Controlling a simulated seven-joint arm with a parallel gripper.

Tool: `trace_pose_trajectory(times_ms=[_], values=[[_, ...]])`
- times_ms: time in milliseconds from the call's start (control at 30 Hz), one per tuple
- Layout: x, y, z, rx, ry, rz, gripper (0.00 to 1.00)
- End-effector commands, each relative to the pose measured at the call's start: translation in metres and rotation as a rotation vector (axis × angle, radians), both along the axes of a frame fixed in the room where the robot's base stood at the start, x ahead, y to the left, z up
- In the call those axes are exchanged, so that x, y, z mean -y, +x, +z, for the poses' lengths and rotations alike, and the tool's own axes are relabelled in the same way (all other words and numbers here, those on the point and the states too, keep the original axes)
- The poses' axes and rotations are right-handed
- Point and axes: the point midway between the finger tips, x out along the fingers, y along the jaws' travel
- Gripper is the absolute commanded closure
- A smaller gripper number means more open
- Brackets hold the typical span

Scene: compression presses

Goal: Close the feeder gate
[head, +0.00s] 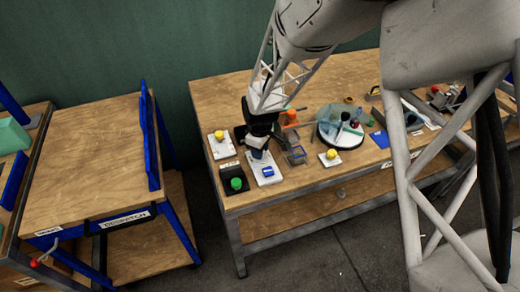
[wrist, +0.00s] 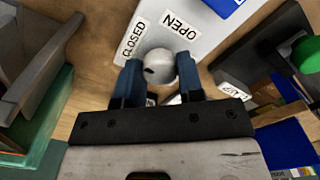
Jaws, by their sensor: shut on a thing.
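The feeder gate's handle appears to be the pale grey ball knob (wrist: 158,66) in the wrist view. It stands in front of a white plate (wrist: 205,42) with the labels CLOSED (wrist: 133,38) and OPEN (wrist: 180,25). I cannot tell which label the handle points to. My gripper (wrist: 160,78) has its two blue fingers on either side of the knob, shut on it. In the head view my gripper (head: 258,153) is low over the white plate (head: 275,179), which bears a blue block (head: 267,171). The gate itself is hidden.
A black box with a green button (head: 236,184) stands just left of the plate. A yellow button (head: 219,134) is behind left, another yellow button (head: 331,154) to the right. A round clear-covered unit (head: 340,128) stands further right. A blue-framed cart (head: 90,160) is at left.

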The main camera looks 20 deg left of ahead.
Motion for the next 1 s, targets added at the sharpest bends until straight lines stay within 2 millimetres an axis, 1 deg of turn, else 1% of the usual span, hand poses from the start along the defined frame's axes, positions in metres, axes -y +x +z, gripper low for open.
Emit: trace_pose_trajectory(times_ms=[200,600,633,767,1000], values=[[-0.0003,0.0002,0.0008,0.001,0.001,0.049,0.89],[-0.0004,0.0003,0.0009,0.001,0.001,0.056,0.89],[-0.0004,0.0003,0.0008,0.001,0.001,0.056,0.60],[-0.0003,0.0002,0.0006,0.001,0.001,0.055,0.41],[-0.0001,0.0001,0.0003,0.000,0.000,0.055,0.40]])
